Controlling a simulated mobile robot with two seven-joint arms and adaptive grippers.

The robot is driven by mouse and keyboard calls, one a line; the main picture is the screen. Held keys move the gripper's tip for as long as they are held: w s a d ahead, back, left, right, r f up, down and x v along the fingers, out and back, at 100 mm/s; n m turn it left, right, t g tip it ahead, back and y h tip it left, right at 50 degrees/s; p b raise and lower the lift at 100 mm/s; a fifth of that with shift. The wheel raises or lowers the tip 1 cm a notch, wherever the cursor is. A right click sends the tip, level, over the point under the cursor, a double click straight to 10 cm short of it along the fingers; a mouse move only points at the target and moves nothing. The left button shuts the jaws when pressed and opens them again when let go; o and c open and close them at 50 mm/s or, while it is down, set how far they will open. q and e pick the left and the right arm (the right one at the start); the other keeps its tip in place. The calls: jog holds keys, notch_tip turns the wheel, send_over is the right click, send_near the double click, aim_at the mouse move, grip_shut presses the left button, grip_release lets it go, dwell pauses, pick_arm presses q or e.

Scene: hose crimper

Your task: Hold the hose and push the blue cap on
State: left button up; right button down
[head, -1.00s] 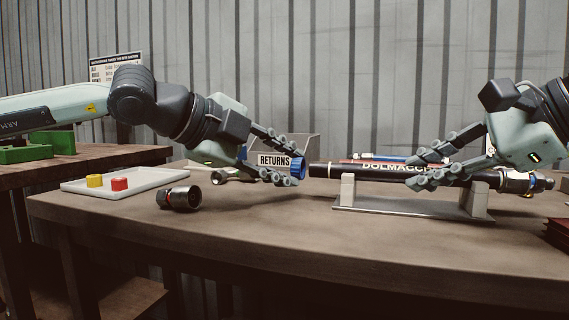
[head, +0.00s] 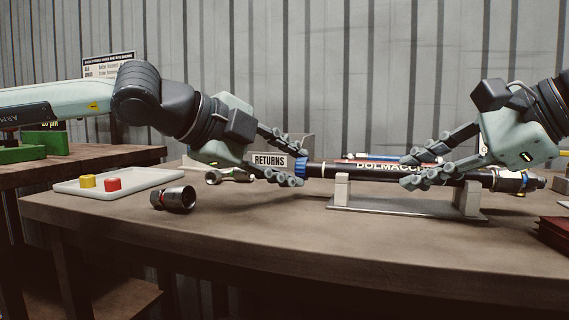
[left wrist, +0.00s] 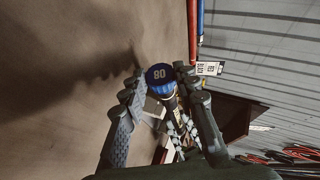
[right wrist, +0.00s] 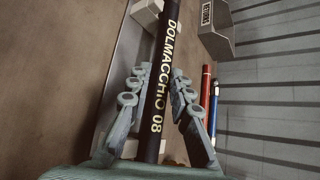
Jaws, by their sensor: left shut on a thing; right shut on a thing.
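The black hose (head: 383,170) with "DOLMACCHIO" lettering lies level across the grey stand (head: 400,210). My right gripper (head: 408,171) is shut on the hose near its middle; the right wrist view shows the hose (right wrist: 158,85) between the fingers (right wrist: 158,88). The blue cap (head: 300,168) is at the hose's left end, touching it or nearly so. My left gripper (head: 292,164) is shut on the cap, which also shows between its fingers in the left wrist view (left wrist: 160,75). How deep the hose end sits in the cap is hidden.
A loose metal fitting (head: 174,198) lies on the table left of the stand. A white tray (head: 140,178) holds a yellow and a red block. A grey "RETURNS" bin (head: 270,160) stands behind my left gripper. Red and blue rods lie behind the hose.

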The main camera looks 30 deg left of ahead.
pick_arm(q)
jog(key=shift+d, duration=0.45)
jog(key=o, duration=0.8)
jog(key=shift+s+a+r, duration=0.2)
jog(key=shift+s+r, duration=0.1)
jog(key=shift+s, duration=0.05)
jog(key=v, duration=1.1)
pick_arm(e)
jog(key=c, duration=1.3)
grip_release()
